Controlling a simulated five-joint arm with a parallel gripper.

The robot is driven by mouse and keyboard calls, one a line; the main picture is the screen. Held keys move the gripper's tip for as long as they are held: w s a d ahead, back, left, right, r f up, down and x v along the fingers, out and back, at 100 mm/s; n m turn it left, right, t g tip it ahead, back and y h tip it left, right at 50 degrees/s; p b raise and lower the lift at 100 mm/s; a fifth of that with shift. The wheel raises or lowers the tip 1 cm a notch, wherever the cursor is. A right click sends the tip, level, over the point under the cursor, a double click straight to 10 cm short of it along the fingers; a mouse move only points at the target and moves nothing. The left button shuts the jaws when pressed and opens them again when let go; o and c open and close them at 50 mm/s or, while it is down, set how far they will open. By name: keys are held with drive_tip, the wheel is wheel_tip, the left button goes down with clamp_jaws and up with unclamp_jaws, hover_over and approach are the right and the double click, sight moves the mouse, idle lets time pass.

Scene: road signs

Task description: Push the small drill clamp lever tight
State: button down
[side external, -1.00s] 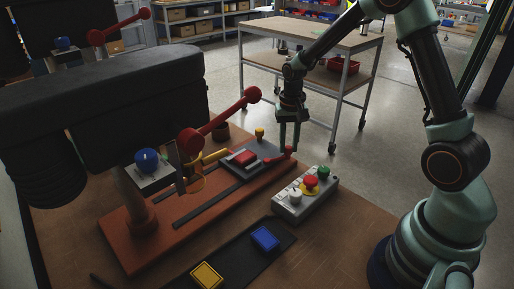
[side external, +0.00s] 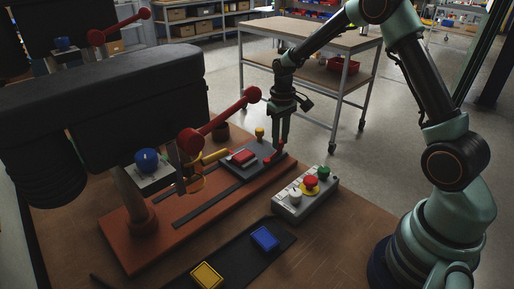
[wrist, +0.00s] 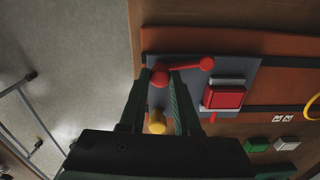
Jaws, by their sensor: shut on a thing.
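The small red clamp lever (side external: 271,154) is on the grey clamp plate (side external: 263,163) of the drill base. In the wrist view the lever (wrist: 185,68) runs sideways, with a round red knob at each end. My gripper (side external: 281,141) points straight down at the far end of the plate. In the wrist view the gripper (wrist: 166,76) has its fingertips on both sides of the left knob and is shut on it. The fingers partly hide this knob. A red block (side external: 242,157) sits on the plate beside the lever.
A yellow knob (side external: 260,132) stands on the plate close to my fingers. A grey button box (side external: 305,190) lies in front. A black tray (side external: 235,258) holds blue and yellow blocks.

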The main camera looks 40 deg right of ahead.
drive_tip(key=shift+w, duration=0.15)
drive_tip(key=c, duration=0.6)
unclamp_jaws()
wheel_tip(320, 180, up, 12)
drive_tip(key=shift+r, duration=0.1)
drive_tip(key=s+a+r+t, duration=0.3)
drive_tip(key=s+a+r, duration=0.3)
drive_tip(key=s+r, duration=0.15)
drive_tip(key=s+a+n+t, duration=0.1)
drive_tip(key=s+a, duration=0.3)
drive_tip(key=s, duration=0.5)
drive_tip(key=shift+s+f+t, duration=0.4)
drive_tip(key=shift+t, duration=0.4)
